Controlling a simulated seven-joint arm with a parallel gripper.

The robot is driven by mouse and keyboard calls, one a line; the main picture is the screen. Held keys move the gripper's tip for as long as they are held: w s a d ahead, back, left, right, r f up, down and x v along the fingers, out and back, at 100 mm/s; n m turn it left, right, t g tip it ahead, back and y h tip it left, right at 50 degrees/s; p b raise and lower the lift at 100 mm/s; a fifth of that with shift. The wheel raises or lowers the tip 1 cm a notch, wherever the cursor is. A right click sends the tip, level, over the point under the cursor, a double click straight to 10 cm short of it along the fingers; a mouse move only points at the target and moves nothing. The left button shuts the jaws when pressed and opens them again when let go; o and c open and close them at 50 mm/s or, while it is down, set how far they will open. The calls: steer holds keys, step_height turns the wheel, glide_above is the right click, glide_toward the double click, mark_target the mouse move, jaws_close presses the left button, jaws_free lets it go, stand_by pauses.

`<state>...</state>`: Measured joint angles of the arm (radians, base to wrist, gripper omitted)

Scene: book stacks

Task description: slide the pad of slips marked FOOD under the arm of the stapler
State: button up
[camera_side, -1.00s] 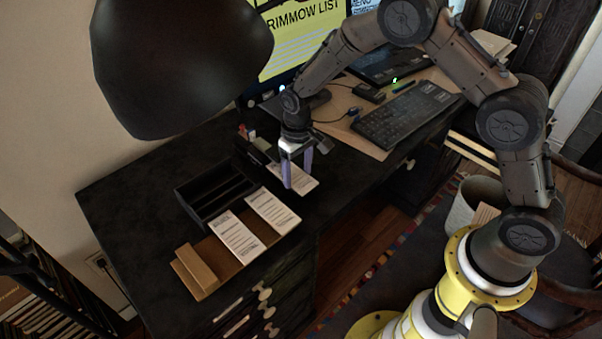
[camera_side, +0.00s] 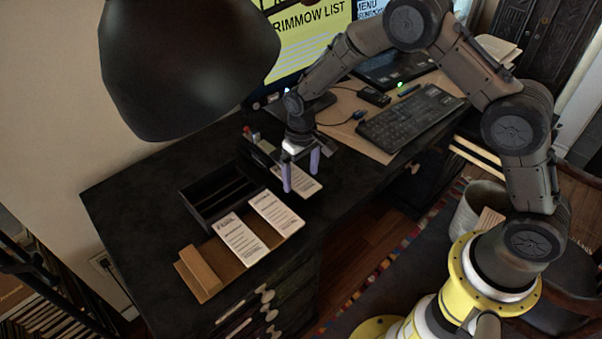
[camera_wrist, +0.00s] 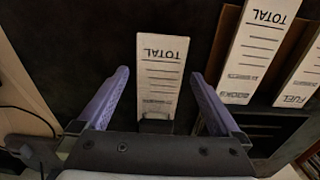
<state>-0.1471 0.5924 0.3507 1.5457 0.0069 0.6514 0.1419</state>
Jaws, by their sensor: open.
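A white slip pad (camera_wrist: 162,62) lies between my fingers in the wrist view, its printed TOTAL end away from me. Its near end meets a dark part, apparently the stapler (camera_wrist: 156,126), which covers its heading, so I cannot read FOOD. In the side view this pad (camera_side: 309,187) lies flat on the desk beside the black stapler (camera_side: 262,152), partly behind my fingers. My gripper (camera_side: 301,181) is open, with one lilac finger on each side of the pad; the fingers also show in the wrist view (camera_wrist: 160,73), apart from the pad's edges.
A brown tray (camera_side: 203,272) holds two more pads, which read BOOKS (camera_wrist: 252,50) and FUEL (camera_wrist: 302,78). A black compartment box (camera_side: 217,193) stands behind it. A keyboard (camera_side: 410,118) lies right; the lamp (camera_side: 185,65) hangs at left.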

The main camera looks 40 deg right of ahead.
steer(key=shift+r, duration=0.1)
step_height(320, 180, up, 14)
stand_by(0.5)
steer(key=shift+d, duration=0.1)
steer(key=s+d+r+t, duration=0.2)
steer(key=s+r, duration=0.3)
steer(key=r, duration=0.4)
steer(key=s+d+r+t, duration=0.2)
steer(key=s+d+r, duration=0.1)
steer(key=s+r, duration=0.4)
steer(key=s+d+r+t, duration=0.2)
steer(key=s, duration=1)
steer(key=s+f, duration=0.5)
steer(key=s, duration=0.1)
steer(key=shift+f, duration=0.25)
